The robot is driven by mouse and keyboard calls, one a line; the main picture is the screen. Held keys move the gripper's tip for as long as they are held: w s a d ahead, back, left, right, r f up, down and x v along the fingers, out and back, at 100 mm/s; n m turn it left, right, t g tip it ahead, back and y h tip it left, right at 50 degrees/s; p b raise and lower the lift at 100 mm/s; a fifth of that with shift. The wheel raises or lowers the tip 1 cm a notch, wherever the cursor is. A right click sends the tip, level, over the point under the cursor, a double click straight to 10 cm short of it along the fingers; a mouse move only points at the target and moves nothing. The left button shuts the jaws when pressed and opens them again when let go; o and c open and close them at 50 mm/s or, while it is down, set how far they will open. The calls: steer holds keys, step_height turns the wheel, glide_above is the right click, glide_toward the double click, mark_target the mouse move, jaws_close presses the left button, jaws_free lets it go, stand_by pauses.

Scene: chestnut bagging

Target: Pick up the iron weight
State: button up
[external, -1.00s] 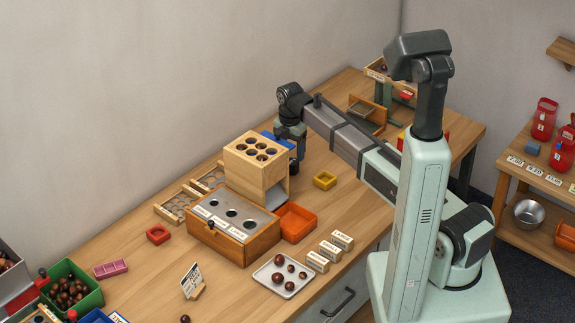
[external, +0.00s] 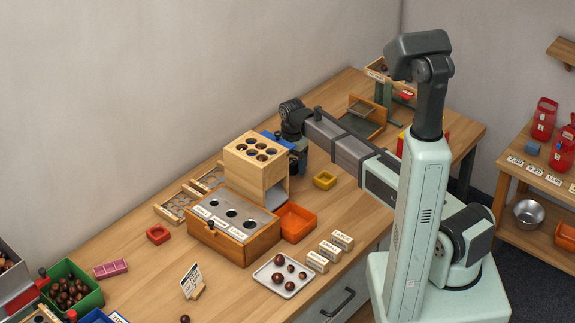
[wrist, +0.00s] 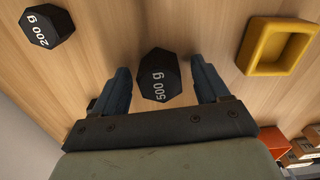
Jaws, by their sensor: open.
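A black iron weight marked 500 g (wrist: 160,76) stands between the fingers of my gripper (wrist: 160,66) in the wrist view. The blue-grey fingers are open, one on each side of it, with gaps showing. A second black weight marked 200 g (wrist: 46,27) stands to the left, outside the fingers. In the external view my gripper (external: 297,160) is low over the bench, just behind the wooden box with holes. The weights are not clearly visible there.
A yellow square tray (wrist: 277,47) lies right of my gripper; it also shows in the external view (external: 325,180). The wooden box (external: 257,170) and an orange bin (external: 296,222) stand close by. Bare bench lies around the 500 g weight.

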steer(key=shift+c, duration=0.3)
jaws_close()
stand_by(0.3)
